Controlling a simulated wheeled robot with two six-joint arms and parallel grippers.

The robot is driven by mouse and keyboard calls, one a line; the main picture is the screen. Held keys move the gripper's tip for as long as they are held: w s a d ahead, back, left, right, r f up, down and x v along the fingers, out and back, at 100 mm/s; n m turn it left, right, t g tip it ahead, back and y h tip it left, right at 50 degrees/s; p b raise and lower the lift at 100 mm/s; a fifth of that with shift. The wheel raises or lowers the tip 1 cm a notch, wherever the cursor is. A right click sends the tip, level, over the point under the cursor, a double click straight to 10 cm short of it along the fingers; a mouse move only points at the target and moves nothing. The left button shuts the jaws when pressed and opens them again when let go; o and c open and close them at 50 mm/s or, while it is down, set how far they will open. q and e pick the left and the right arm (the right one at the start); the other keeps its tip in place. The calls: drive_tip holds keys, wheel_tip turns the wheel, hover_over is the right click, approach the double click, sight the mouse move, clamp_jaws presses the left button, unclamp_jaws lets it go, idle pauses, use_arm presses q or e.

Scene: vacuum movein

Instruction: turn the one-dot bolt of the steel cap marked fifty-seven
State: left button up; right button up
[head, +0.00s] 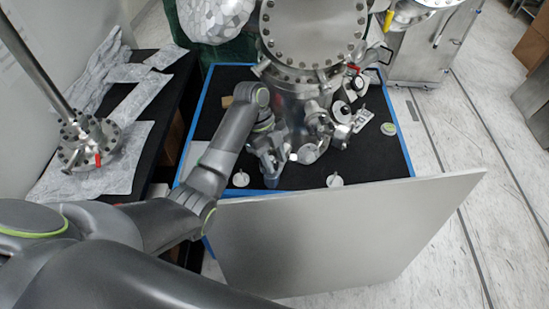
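A steel vacuum chamber (292,100) stands on a dark mat, with a large bolted round flange (312,35) on top. Smaller steel ports and caps stick out low on its front, among them a round steel cap (308,153). No number or dot mark is legible at this size, so I cannot tell which cap is fifty-seven or which bolt has one dot. My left gripper (271,165) points down at the chamber's lower front, just left of that round cap. Its fingers are small and partly blend with the steel, so contact and opening are unclear. My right gripper does not show.
A pale upright panel (335,235) stands along the near side of the blue-edged mat (205,125). Small white discs (335,180) lie on the mat. A left bench (155,125) holds foil and a flanged steel pipe (92,140).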

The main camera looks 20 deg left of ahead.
use_arm(q)
drive_tip(key=p+v, duration=0.5)
drive_tip(key=v, duration=0.2)
drive_tip(key=shift+a+r, duration=0.15)
drive_tip(key=shift+r, duration=0.05)
drive_tip(key=shift+w, duration=0.1)
idle(0.4)
